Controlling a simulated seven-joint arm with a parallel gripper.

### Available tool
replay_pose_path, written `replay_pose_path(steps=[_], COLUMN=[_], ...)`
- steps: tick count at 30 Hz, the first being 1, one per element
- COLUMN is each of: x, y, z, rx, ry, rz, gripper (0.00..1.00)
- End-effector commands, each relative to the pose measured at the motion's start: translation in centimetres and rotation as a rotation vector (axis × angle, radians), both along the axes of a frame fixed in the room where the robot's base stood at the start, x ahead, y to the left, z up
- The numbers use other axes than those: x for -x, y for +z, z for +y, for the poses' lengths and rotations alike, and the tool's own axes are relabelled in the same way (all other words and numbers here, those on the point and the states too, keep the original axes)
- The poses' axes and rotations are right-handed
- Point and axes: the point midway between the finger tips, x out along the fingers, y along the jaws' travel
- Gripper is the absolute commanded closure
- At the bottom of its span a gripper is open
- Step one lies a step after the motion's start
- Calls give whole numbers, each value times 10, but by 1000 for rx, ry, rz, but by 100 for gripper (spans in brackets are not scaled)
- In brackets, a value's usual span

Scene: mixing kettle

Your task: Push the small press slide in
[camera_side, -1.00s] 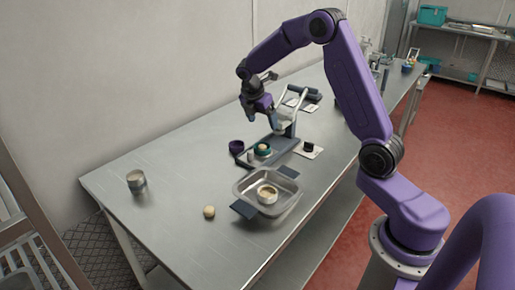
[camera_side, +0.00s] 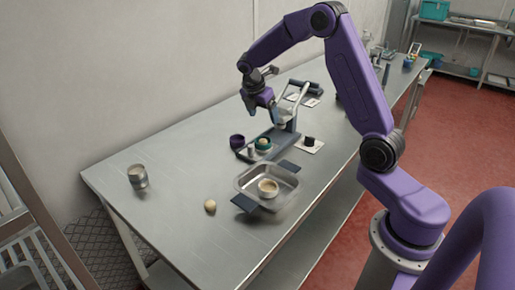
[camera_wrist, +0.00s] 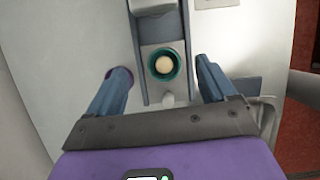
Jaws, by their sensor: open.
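The press (camera_side: 288,125) stands on the steel table, with a raised lever handle and a dark base. Its small slide (camera_wrist: 163,85) sticks out from the press body toward the bottom of the wrist view. A green ring-shaped cup (camera_wrist: 152,71) sits on the slide with a pale ball (camera_wrist: 164,64) inside. A light knob (camera_wrist: 168,101) shows at the slide's near end. My gripper (camera_wrist: 162,66) is open and empty, its fingers on either side of the slide in the picture. In the side view my gripper (camera_side: 273,112) hangs above the press area; whether it touches anything is unclear.
A purple cup (camera_side: 237,141) stands left of the slide. A pale ball (camera_side: 210,206) and a tin (camera_side: 137,177) stand on the left table. A dark knobbed piece (camera_side: 309,141) lies right of the press.

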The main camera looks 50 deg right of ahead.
Motion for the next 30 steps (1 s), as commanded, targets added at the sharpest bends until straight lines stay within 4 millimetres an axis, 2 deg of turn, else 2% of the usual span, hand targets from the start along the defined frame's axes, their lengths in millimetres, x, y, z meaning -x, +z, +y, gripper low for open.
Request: replay_pose_path(steps=[1,3,4,8,15,18,23,30], x=[0,0,0,0,1,1,1,2], y=[0,2,4,23,66,73,63,21], z=[0,1,2,15,54,62,63,63], rx=[0,-7,-15,-106,-336,-383,-394,-392], ry=[0,-7,-15,-86,-182,-190,-193,-194], rz=[0,-1,-2,-14,-29,-30,-26,-22], gripper=[22,45,50,50,50,50,50,50])
